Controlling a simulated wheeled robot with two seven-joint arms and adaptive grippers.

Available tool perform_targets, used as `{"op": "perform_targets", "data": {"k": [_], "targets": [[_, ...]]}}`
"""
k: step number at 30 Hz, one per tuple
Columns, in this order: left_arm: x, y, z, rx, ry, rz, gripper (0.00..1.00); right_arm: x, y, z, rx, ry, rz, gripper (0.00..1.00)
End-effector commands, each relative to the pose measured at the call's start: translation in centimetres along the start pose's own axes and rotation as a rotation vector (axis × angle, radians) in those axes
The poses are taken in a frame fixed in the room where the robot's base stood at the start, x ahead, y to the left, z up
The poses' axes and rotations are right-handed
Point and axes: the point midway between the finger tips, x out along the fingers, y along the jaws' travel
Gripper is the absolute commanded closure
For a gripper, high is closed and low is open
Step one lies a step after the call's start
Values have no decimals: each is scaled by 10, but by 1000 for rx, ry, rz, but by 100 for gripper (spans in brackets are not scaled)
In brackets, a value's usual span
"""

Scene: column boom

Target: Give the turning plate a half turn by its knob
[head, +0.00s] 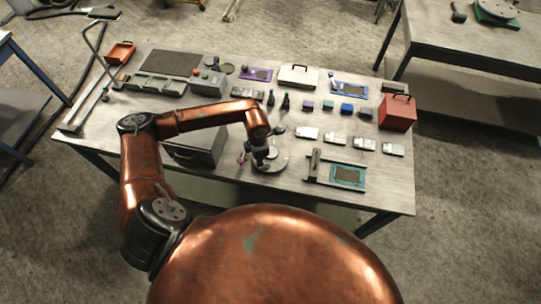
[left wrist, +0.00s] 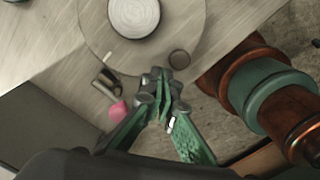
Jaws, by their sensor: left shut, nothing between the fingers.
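The turning plate (head: 281,160) is a pale grey disc near the front edge of the table, partly hidden by my left arm in the head view. In the left wrist view the plate (left wrist: 182,22) has a lighter round piece (left wrist: 134,14) at its middle and a small pale mark (left wrist: 107,58) near its rim. A dark round knob (left wrist: 179,59) stands near the rim. My left gripper (left wrist: 161,78) is shut and empty, with its green fingers together at the plate's edge, just beside the knob. I cannot tell if they touch it. My right gripper is not in view.
A grey box (head: 197,146) stands left of the plate. A small pink thing (left wrist: 118,111) lies close to my left fingers. A frame with a teal panel (head: 348,176) is to the right. Several pale blocks (head: 335,138) and a red box (head: 398,113) are farther right.

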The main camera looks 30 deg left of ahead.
Motion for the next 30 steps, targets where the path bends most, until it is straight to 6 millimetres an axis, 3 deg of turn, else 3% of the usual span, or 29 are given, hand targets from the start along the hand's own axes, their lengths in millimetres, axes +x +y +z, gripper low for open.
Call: {"op": "perform_targets", "data": {"k": [18,30], "targets": [[24,0,0,0,0,0,100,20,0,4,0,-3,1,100],[24,-1,1,0,0,0,100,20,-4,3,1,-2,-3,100]]}}
